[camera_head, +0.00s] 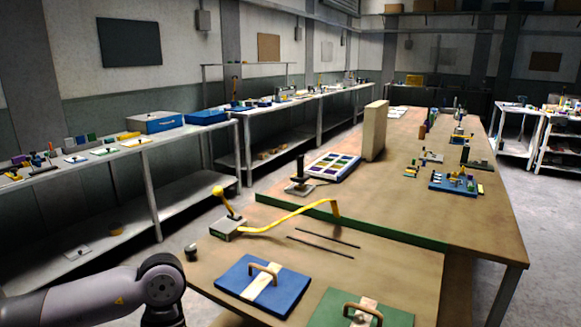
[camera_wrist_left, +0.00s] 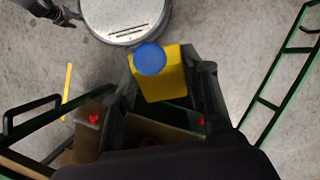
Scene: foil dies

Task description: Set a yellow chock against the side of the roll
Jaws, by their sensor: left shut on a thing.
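My left gripper (camera_wrist_left: 163,75) is shut on a yellow block with a round blue top, which I take to be the yellow chock (camera_wrist_left: 165,84). The block sits between the fingers in the left wrist view, with grey floor behind it. In the head view only my left arm shows, at the bottom left; its gripper and the block are out of that picture. I cannot make out the roll in either view. My right gripper is in neither view.
Green rails (camera_wrist_left: 268,103) stand over the floor (camera_wrist_left: 255,50) at the right of the wrist view. In the head view a brown workbench (camera_head: 390,280) holds a blue plate (camera_head: 238,284) and a green plate (camera_head: 335,304) with handles. Grey shelving (camera_head: 150,147) lines the left wall.

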